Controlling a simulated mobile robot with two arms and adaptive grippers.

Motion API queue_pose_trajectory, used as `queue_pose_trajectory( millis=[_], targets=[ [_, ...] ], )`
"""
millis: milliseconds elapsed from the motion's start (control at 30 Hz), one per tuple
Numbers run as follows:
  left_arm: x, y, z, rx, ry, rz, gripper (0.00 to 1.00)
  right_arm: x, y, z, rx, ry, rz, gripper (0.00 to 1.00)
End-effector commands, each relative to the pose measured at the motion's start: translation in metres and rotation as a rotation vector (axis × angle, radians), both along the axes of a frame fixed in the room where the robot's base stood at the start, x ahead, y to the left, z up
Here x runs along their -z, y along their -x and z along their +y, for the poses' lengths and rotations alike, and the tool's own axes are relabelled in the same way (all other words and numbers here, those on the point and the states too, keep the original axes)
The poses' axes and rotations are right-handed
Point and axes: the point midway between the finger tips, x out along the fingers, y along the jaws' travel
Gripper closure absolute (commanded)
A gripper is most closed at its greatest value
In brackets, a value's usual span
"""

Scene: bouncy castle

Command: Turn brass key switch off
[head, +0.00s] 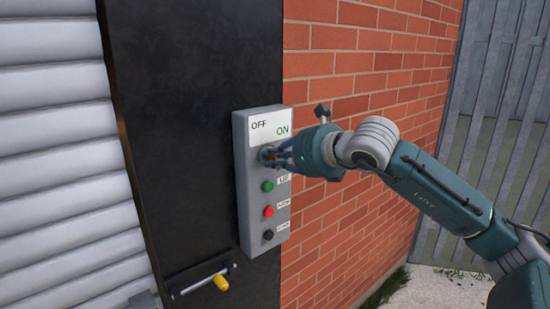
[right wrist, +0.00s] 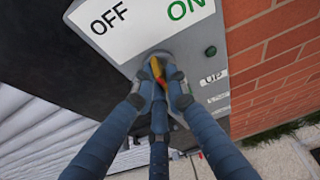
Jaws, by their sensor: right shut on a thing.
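The grey control box (head: 251,207) is mounted on a black post, with an OFF/ON label (head: 270,126) at its top. The brass key switch (head: 268,154) sits just below the label in the head view. In the right wrist view the brass key (right wrist: 156,69) shows between my fingers, with a reddish part below it. My right gripper (head: 277,155) reaches the switch from the right and is shut on the key; its fingers also show in the right wrist view (right wrist: 159,90). The fingers partly hide the key, so its exact angle is hard to tell. My left gripper is not in view.
Green (head: 267,186), red (head: 268,211) and black (head: 268,235) buttons sit below the switch. A roller shutter (head: 60,150) is left, a brick wall (head: 345,70) right.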

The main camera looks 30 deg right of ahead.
Motion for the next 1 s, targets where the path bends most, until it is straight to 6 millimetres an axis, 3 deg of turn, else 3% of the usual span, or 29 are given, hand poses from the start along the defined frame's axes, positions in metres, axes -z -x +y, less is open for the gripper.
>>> queue_pose_trajectory(
  millis=[500,533,600,1000],
  targets=[
    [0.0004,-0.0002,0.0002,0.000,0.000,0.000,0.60,0.0040,0.0003,0.0009,-0.001,0.017,0.007,1.00],
    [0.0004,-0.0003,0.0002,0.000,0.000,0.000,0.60,0.0040,0.0003,0.0009,-0.001,0.017,0.007,0.81],
    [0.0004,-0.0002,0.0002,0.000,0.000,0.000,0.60,0.0036,0.0003,0.0007,-0.001,0.017,0.006,0.68],
    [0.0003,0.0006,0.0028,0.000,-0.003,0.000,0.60,0.0003,0.0036,-0.0012,0.001,0.016,0.001,0.68]
  ],
)
